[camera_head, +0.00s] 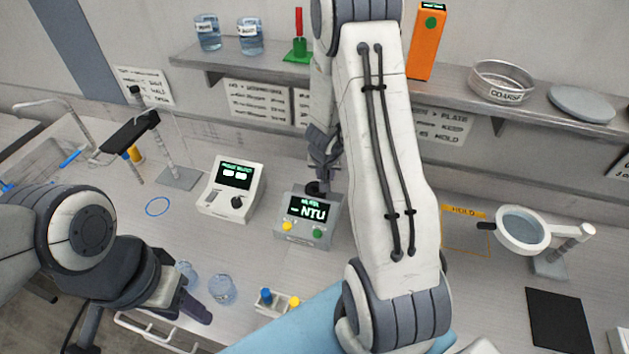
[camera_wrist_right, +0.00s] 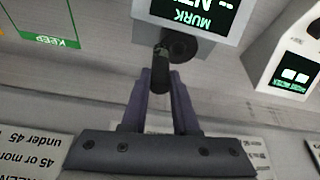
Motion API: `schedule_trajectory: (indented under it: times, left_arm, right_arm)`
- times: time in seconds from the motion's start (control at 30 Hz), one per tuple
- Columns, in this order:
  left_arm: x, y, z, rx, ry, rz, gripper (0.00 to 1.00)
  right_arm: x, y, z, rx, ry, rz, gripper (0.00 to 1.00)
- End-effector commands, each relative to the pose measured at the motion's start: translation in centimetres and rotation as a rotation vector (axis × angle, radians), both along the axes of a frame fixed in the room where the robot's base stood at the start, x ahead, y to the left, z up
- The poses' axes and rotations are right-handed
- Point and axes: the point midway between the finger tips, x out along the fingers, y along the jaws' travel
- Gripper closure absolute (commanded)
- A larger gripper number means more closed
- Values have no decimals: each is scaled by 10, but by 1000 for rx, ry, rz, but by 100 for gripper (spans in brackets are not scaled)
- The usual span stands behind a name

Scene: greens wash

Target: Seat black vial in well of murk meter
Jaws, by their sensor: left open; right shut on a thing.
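The murk meter (camera_head: 303,232), a grey box with an NTU screen and yellow and green buttons, stands on the bench. It also shows upside down in the right wrist view (camera_wrist_right: 225,35). Its round dark well (camera_wrist_right: 184,46) is beside the screen. My right gripper (camera_wrist_right: 161,76) is shut on the black vial (camera_wrist_right: 160,68), whose far end overlaps the well's edge in that view. I cannot tell whether the end is inside the well or above it. My left gripper (camera_head: 196,308) is open and empty at the lower left, near the bench front.
A white product select box (camera_head: 231,190) stands left of the meter. Glass beakers (camera_head: 222,289) and a small rack (camera_head: 270,305) with blue and yellow caps are near the front. A shelf (camera_head: 460,88) runs behind; a magnifier (camera_head: 522,230) stands right. My right arm hides the middle.

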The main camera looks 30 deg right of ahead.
Motion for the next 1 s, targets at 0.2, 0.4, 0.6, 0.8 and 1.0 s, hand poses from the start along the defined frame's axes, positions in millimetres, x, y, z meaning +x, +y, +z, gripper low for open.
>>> schedule_trajectory:
  times: [0.2, 0.4, 0.6, 0.8, 1.0]
  left_arm:
    - [0, 0, 15, 0, 0, 1, 50]
    - [0, 0, 2, -1, -1, 1, 50]
    - [0, 0, -12, 0, 0, 1, 50]
    - [0, 0, -10, 0, 0, 1, 50]
    - [0, 0, -10, -1, -1, 1, 50]
  right_arm:
    - [31, 11, -18, 0, 0, -1, 100]
    - [34, 12, -40, 0, 1, -4, 100]
    - [35, 11, -63, -1, -1, -4, 100]
    - [35, 11, -62, -3, -3, -4, 100]
    - [35, 11, -62, -2, -2, -4, 42]
